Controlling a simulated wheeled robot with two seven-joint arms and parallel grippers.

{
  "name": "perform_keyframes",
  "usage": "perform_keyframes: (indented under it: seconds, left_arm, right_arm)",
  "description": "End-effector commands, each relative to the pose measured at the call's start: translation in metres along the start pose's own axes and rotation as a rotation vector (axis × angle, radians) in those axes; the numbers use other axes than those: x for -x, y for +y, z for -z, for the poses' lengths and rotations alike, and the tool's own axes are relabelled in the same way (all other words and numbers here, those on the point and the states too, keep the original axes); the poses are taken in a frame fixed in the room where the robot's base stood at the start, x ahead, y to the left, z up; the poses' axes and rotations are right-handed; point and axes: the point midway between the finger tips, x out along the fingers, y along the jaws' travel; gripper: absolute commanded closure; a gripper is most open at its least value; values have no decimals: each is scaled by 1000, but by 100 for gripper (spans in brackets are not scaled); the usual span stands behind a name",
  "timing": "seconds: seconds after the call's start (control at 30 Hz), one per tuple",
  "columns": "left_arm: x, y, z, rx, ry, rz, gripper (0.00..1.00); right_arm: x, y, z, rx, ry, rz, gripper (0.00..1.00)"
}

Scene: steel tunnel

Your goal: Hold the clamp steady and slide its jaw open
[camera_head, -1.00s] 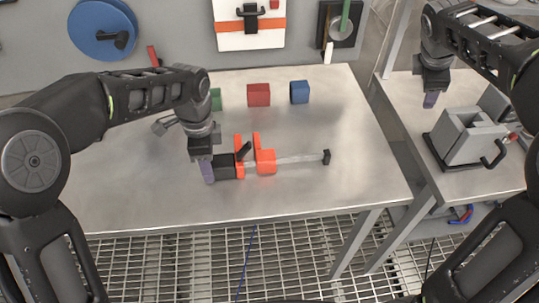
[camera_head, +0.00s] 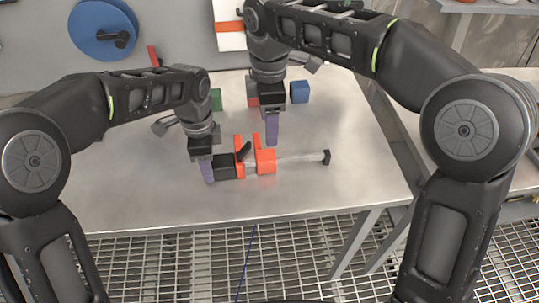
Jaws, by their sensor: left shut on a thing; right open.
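An orange clamp (camera_head: 266,162) lies on the metal table. It has a black handle at its left end, two upright orange jaws close together, and a steel bar (camera_head: 300,158) running right to a black end stop (camera_head: 326,157). My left gripper (camera_head: 208,171) is shut on the clamp's black handle. My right gripper (camera_head: 272,128) is open and points down just above and behind the movable orange jaw. I cannot tell whether its fingers touch the jaw.
On the metal table (camera_head: 345,185), a green block (camera_head: 216,99), a blue block (camera_head: 300,92) and a partly hidden red block stand behind the clamp. A blue disc (camera_head: 103,28) hangs on the back wall. The table's right part is clear.

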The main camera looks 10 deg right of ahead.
Motion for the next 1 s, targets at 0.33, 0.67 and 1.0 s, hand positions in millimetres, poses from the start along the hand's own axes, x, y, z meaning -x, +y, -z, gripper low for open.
perform_keyframes:
  seconds: [0.33, 0.67, 1.0]
  left_arm:
    - [0, 0, 0, 0, 0, -1, 100]
    - [0, 0, 0, 0, 0, -1, 100]
    - [0, 0, 0, 0, 0, 0, 100]
  right_arm:
    - [-37, 0, -1, 0, -3, 3, 38]
    - [-99, 0, -1, -1, -2, 2, 38]
    - [-120, 0, -1, -1, 0, -1, 38]
